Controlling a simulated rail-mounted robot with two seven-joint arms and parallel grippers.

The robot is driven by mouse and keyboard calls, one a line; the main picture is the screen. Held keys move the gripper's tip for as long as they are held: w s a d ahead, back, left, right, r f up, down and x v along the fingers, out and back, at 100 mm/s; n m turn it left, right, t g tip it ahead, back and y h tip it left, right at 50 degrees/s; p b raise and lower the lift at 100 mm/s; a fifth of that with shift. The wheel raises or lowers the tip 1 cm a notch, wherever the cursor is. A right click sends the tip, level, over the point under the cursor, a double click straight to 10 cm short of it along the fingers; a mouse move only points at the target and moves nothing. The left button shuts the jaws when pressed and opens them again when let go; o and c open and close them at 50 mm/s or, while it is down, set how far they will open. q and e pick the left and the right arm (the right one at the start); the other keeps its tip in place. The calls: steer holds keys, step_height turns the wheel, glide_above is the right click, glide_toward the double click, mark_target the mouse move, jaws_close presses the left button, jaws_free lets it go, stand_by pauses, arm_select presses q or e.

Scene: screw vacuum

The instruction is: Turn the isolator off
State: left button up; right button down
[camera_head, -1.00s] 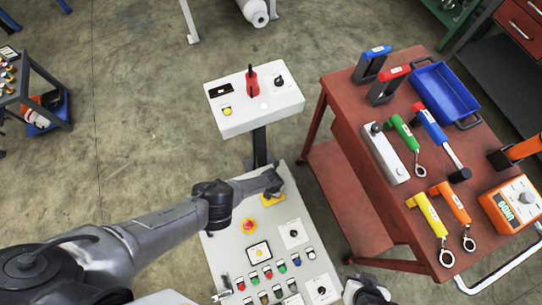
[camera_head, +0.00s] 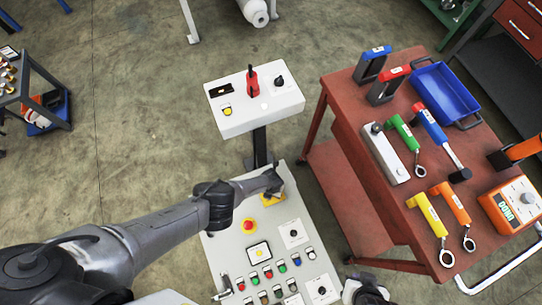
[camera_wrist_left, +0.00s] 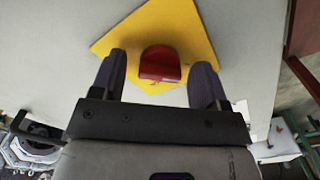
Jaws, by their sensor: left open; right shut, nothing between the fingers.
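The isolator is a red knob (camera_wrist_left: 160,63) on a yellow square plate (camera_wrist_left: 187,28), on the pale sloped control panel. In the head view the yellow plate (camera_head: 273,199) shows at the panel's upper end, with the knob hidden under my left gripper (camera_head: 274,184). In the left wrist view my left gripper (camera_wrist_left: 158,78) is open. Its dark fingers lie to the left and right of the knob, with a visible gap on each side. My right gripper (camera_head: 366,292) is at the bottom edge, partly cut off, shut and empty, right of the panel.
The panel holds a red emergency button (camera_head: 249,226) and several coloured buttons. A white box (camera_head: 254,103) with a red lever stands beyond it. A red tool cart (camera_head: 352,125) with tools and a blue tray (camera_head: 445,92) stands to the right.

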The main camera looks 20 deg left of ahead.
arm_select(q)
step_height(320, 180, up, 14)
steer(key=p, duration=1.3)
steer(key=shift+f, duration=0.1)
